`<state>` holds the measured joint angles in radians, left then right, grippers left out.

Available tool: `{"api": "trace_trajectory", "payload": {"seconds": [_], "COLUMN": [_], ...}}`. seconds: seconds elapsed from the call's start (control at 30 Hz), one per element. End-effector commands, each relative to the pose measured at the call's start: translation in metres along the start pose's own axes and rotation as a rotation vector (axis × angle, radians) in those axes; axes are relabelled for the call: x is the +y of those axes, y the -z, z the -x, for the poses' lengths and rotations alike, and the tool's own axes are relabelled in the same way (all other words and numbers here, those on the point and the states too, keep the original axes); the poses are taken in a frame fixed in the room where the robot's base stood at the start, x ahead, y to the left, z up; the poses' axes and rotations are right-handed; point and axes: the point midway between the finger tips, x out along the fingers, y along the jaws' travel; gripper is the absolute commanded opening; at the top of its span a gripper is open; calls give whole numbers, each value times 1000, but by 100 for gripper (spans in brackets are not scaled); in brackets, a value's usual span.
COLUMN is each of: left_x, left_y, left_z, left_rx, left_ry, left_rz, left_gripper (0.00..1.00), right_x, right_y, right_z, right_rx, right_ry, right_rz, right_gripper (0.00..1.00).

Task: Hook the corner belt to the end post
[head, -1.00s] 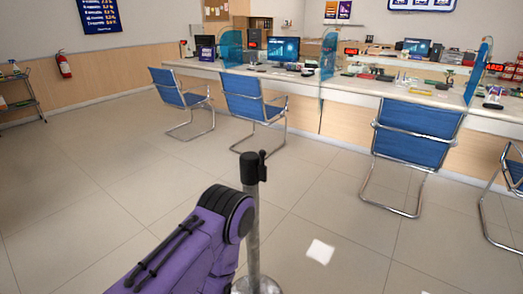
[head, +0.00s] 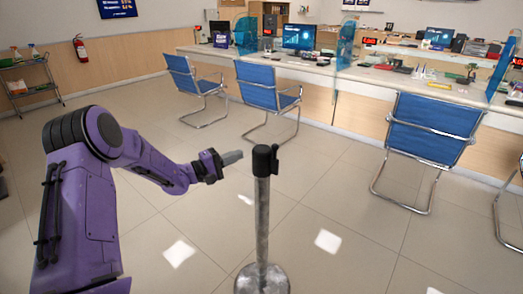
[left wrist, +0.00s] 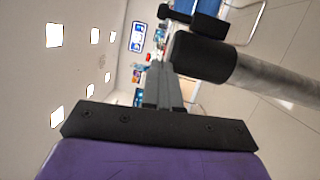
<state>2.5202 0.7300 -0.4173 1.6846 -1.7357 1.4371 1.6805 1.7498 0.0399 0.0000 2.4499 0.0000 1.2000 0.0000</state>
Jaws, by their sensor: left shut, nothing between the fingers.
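A grey metal post (head: 262,220) with a black head (head: 263,160) stands upright on a round base in the middle of the head view. A small black clip part sticks up at the right side of the head. My left gripper (head: 232,158) is shut and empty, just left of the post head at about its height. In the left wrist view, the shut fingers (left wrist: 162,85) point at the room and the black post head (left wrist: 200,57) lies right beside them; I cannot tell whether they touch. No belt is clearly visible. My right gripper is out of view.
Blue chairs (head: 434,130) stand beyond the post, along the long teller counter (head: 345,72) with its screens and monitors. A shelf cart (head: 30,85) and a red fire extinguisher (head: 80,50) are at the far left. Tiled floor around the post is clear.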

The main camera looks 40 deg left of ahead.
Motion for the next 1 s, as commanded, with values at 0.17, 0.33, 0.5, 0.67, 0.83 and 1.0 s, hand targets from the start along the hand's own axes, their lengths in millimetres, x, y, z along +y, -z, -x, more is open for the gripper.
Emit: {"api": "trace_trajectory", "payload": {"seconds": [0.17,0.33,0.5,0.67,0.83,1.0], "left_x": [0,2,0,0,-1,-1], "left_y": [0,-12,-26,-29,-29,-31], "left_z": [-40,-68,-82,-85,-85,-87], "left_rx": [0,-1,0,1,0,0], "left_ry": [2,0,1,1,1,1], "left_rz": [-1,2,0,0,-1,-1], "left_gripper": [0,0,0,0,0,0], "right_x": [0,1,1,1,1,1], "right_y": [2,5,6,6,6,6], "right_z": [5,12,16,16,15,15], "right_rx": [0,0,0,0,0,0], "right_ry": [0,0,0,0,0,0], "right_rz": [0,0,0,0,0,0], "right_gripper": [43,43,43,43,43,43]}}
